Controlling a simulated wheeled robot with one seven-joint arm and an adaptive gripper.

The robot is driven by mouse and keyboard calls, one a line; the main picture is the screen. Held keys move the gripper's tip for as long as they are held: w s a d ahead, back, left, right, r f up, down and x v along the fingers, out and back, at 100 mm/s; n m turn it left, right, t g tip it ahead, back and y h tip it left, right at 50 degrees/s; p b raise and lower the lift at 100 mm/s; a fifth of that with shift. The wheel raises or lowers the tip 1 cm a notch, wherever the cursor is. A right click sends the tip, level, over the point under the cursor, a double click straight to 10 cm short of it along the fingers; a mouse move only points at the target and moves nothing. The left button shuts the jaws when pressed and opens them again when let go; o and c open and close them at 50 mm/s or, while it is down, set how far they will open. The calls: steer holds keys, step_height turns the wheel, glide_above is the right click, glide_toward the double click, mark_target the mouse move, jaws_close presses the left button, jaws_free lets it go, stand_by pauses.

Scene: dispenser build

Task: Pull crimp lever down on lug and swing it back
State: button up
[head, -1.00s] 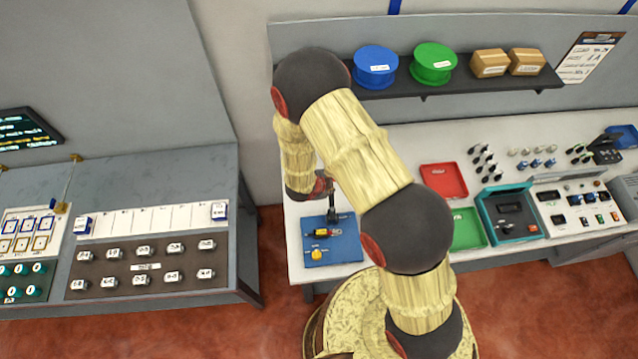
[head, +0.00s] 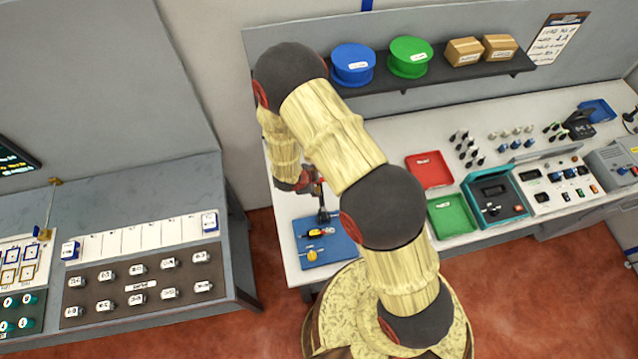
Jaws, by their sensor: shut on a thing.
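A blue mat (head: 345,252) lies on the white bench. A dark upright crimp tool (head: 322,216) stands at its back edge. In front of it on the mat lie a red, yellow and black piece (head: 318,232) and a small yellow piece (head: 311,255). My gripper (head: 315,192) is just above the crimp tool, shut on what looks like the top of its lever. The fingertips are small and partly hidden by my wrist. The lug cannot be made out clearly.
Right of my arm are a red tray (head: 428,158), a green tray (head: 470,222) and a teal tester (head: 497,182). A shelf (head: 440,77) with spools and boxes hangs behind. A grey bench (head: 215,265) with a brown panel is at left, across a floor gap.

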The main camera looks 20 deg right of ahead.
steer(key=shift+w+a+r, duration=0.15)
steer(key=shift+a+r, duration=0.15)
steer(key=shift+r, duration=0.45)
steer(key=v, duration=1)
steer(key=shift+s+a, duration=0.2)
steer(key=shift+s, duration=0.25)
